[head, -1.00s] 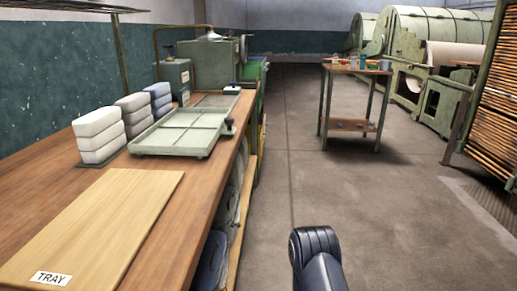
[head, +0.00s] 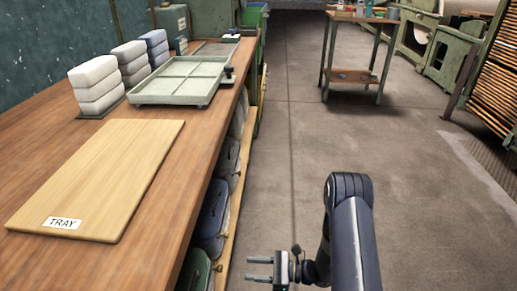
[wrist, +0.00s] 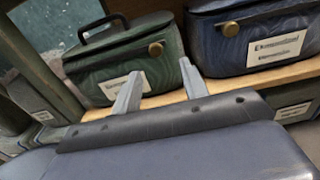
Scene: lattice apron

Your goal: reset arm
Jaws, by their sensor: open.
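My gripper (head: 260,269) is low beside the wooden bench (head: 165,262), over the floor at the bottom of the head view, its fingers pointing left toward the shelf under the bench. In the wrist view, my gripper (wrist: 158,88) shows two grey fingers spread apart with nothing between them. Beyond the fingers are a green case (wrist: 115,65) with a black handle and a dark blue case (wrist: 245,40), both with pale labels and round brass knobs. The fingers look apart from both cases, though the distance is hard to tell.
On the bench are a wooden board labelled TRAY (head: 105,170), a pale green divided frame (head: 180,85) and stacks of folded cloth (head: 96,84). More cases (head: 213,212) fill the shelf (head: 235,190) below. A small table (head: 355,70) stands farther back. The floor between is clear.

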